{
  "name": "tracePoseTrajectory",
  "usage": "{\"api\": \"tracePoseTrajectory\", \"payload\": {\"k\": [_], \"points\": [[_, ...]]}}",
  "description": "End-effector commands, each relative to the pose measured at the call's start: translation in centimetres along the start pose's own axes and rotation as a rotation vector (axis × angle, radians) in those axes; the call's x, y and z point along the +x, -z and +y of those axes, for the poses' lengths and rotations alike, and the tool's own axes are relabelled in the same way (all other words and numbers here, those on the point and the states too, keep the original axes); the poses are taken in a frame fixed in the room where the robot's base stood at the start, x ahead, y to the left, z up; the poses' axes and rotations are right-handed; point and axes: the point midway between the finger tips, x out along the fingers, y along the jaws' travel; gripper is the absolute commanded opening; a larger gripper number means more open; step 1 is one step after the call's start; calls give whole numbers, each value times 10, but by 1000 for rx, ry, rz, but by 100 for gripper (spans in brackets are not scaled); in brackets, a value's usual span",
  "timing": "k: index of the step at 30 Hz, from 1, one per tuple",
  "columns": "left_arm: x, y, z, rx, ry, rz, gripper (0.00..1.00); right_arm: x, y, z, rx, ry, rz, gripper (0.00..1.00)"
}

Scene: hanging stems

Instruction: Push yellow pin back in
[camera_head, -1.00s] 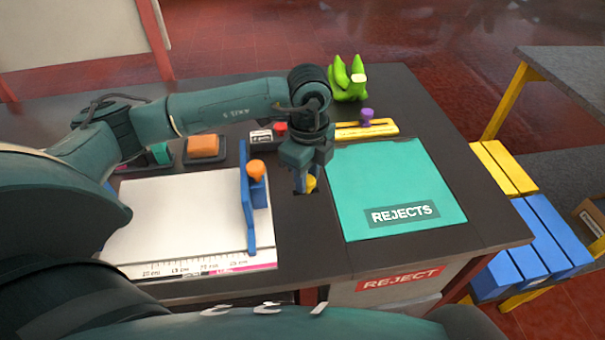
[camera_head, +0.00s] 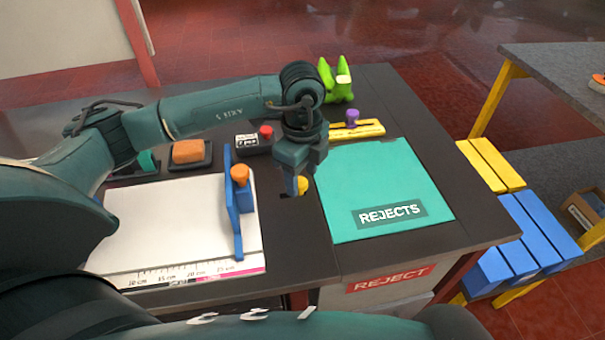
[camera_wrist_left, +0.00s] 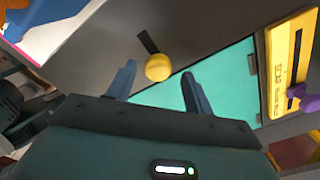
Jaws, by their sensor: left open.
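The yellow pin (camera_head: 303,185) shows as a round yellow knob on the dark table, left of the teal rejects mat. In the left wrist view the yellow pin (camera_wrist_left: 158,67) lies just beyond the gap between my fingertips, with a short dark slot or strip beside it. My left gripper (camera_head: 297,190) is open and points down over the pin, partly hiding it. In the left wrist view the left gripper (camera_wrist_left: 157,80) has its two fingers apart, with no clear contact on the knob. The pin's shaft is hidden. My right gripper is not in view.
The teal mat (camera_head: 375,180) lies right of the pin. A blue fence with an orange knob (camera_head: 240,175) stands on the white board (camera_head: 165,225) to the left. A yellow bar with a purple knob (camera_head: 352,118) and a green figure (camera_head: 336,82) are behind.

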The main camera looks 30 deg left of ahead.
Motion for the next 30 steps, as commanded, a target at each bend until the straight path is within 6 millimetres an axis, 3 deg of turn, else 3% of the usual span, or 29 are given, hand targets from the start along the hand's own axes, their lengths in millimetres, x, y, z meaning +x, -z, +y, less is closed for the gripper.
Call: {"api": "tracePoseTrajectory", "payload": {"k": [12,18,30], "points": [[-86,1,-1,1,8,2,52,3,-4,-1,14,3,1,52],[-116,0,-1,1,5,2,52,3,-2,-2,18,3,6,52],[-126,0,0,1,2,2,52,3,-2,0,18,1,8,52]]}}
